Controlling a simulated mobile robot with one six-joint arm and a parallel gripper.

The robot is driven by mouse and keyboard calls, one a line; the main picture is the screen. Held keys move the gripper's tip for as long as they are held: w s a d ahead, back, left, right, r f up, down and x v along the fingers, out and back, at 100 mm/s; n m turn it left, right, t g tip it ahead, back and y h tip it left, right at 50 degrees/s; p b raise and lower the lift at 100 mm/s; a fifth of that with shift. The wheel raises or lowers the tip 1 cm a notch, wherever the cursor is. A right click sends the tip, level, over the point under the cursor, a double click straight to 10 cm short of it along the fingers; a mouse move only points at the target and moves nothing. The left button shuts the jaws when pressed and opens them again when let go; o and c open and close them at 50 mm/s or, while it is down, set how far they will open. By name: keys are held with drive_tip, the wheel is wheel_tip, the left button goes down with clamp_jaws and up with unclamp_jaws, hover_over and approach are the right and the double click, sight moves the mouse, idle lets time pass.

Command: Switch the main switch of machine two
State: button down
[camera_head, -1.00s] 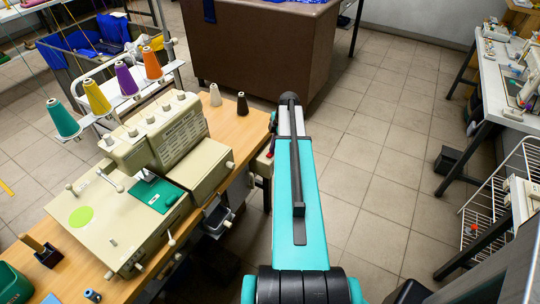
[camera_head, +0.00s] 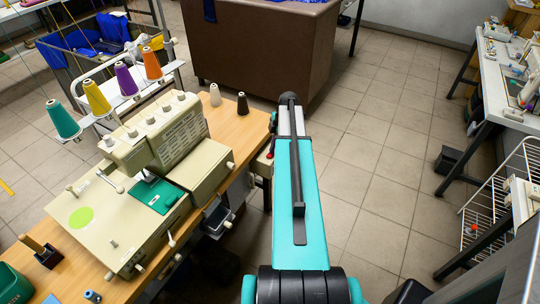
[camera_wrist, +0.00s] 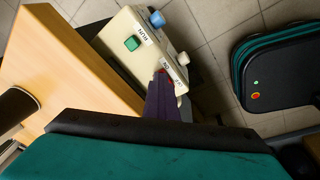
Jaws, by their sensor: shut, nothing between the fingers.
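A cream switch box (camera_wrist: 150,45) is fixed at the edge of the wooden table in the wrist view. It carries a green button (camera_wrist: 132,43) beside a RUN label, a blue knob (camera_wrist: 157,19), a pale knob (camera_wrist: 182,59) and a red part (camera_wrist: 162,71) at its lower edge. My gripper (camera_wrist: 164,84) is shut and empty, its tips right at the red part. I cannot tell whether they touch it. In the head view the box (camera_head: 262,165) is mostly hidden by my arm. A cream sewing machine (camera_head: 165,140) stands on the same table.
The wooden table (camera_head: 235,124) carries two small cones near its far end. Colored thread spools (camera_head: 125,79) stand behind the machine. A brown bin (camera_head: 262,50) stands beyond the table. Tiled floor (camera_head: 375,150) is open to the right, up to a white table (camera_head: 497,95) and a wire rack.

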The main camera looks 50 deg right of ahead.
drive_tip(key=shift+a+r+p, duration=0.2)
drive_tip(key=shift+r+p, duration=0.2)
drive_tip(key=shift+r, duration=0.65)
drive_tip(key=shift+a+r+p, duration=0.2)
drive_tip(key=shift+r+p, duration=0.2)
drive_tip(key=shift+r, duration=0.6)
drive_tip(key=shift+d+r, duration=0.1)
drive_tip(key=shift+r, duration=0.05)
drive_tip(key=shift+r, duration=0.55)
drive_tip(key=b+v, duration=0.3)
drive_tip(key=v, duration=0.9)
drive_tip(key=shift+r, duration=0.2)
drive_tip(key=shift+s, duration=0.15)
